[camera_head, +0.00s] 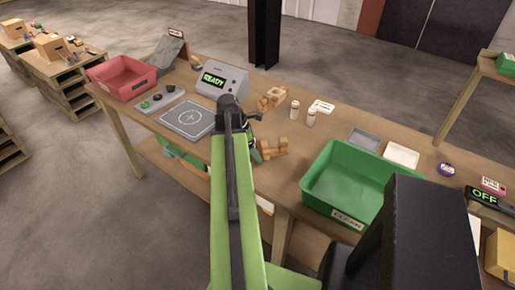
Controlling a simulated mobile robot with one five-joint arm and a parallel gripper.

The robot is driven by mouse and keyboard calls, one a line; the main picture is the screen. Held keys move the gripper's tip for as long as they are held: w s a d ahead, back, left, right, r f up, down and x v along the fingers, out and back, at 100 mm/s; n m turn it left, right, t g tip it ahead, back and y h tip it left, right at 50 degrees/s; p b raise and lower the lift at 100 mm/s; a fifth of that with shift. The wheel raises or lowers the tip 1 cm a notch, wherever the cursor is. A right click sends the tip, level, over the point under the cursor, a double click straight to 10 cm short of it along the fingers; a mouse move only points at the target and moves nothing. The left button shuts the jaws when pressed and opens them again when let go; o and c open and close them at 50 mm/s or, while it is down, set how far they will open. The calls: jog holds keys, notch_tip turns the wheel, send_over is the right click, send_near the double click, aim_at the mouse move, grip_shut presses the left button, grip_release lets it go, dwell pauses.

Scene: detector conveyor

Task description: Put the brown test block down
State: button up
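A brown wooden block (273,147) shows just right of the end of my arm, near the front edge of the workbench (300,151). Its shape is stepped and its left part lies close to my gripper (256,149). My gripper is small, dark and partly hidden behind my green arm. I cannot tell whether its fingers are open or closed on this block, or whether the block touches the bench. More light brown wooden pieces (272,97) lie farther back on the bench, right of the grey detector box. I cannot tell which brown piece is the test block.
A grey detector (222,77) shows green "READY" lettering. A square plate with a cross mark (188,118) lies before it. A red bin (121,78) stands left, a green "CLEAN" bin (346,184) right.

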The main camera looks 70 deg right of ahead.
jog(key=shift+o, duration=0.8)
jog(key=shift+r, duration=0.15)
jog(key=shift+r+p, duration=0.35)
jog(key=shift+p, duration=0.15)
jog(key=p+v, duration=1)
jog(key=v, duration=0.1)
jog(key=shift+w, duration=0.15)
jog(key=shift+r, duration=0.1)
